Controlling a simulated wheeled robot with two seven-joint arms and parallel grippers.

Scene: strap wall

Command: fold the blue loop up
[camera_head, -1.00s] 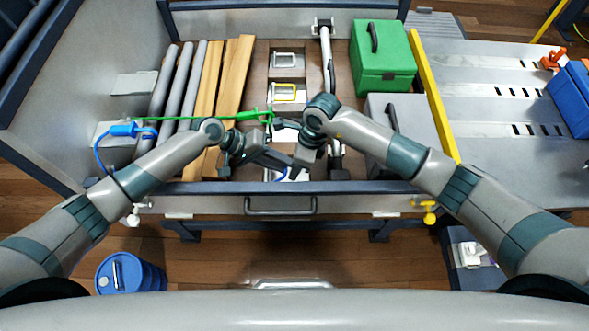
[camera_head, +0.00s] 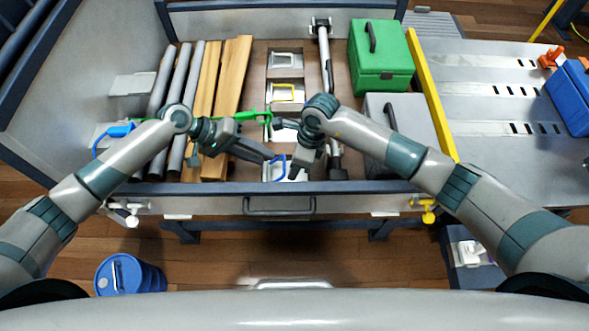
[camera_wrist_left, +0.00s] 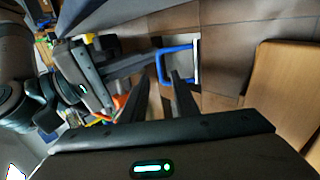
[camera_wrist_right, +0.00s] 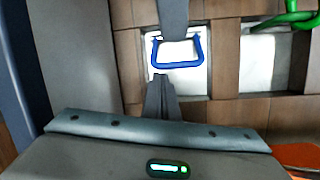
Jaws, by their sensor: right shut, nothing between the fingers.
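The blue loop (camera_head: 284,167) is a U-shaped handle at a pale recessed plate near the front of the deck. It also shows in the left wrist view (camera_wrist_left: 161,68) and the right wrist view (camera_wrist_right: 180,64); I cannot tell its exact tilt. My left gripper (camera_head: 270,157) is open and empty, just left of the loop, its two fingers apart in the left wrist view (camera_wrist_left: 157,92). My right gripper (camera_head: 293,172) is shut and empty, close to the loop's right side. Its closed fingers (camera_wrist_right: 160,90) point at the loop; contact is unclear.
A yellow loop (camera_head: 285,93) and a white loop (camera_head: 285,60) lie in recesses further back. Wooden boards (camera_head: 228,85) and grey pipes (camera_head: 180,80) lie left; a green box (camera_head: 380,55) stands right. The front rail (camera_head: 200,188) is close.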

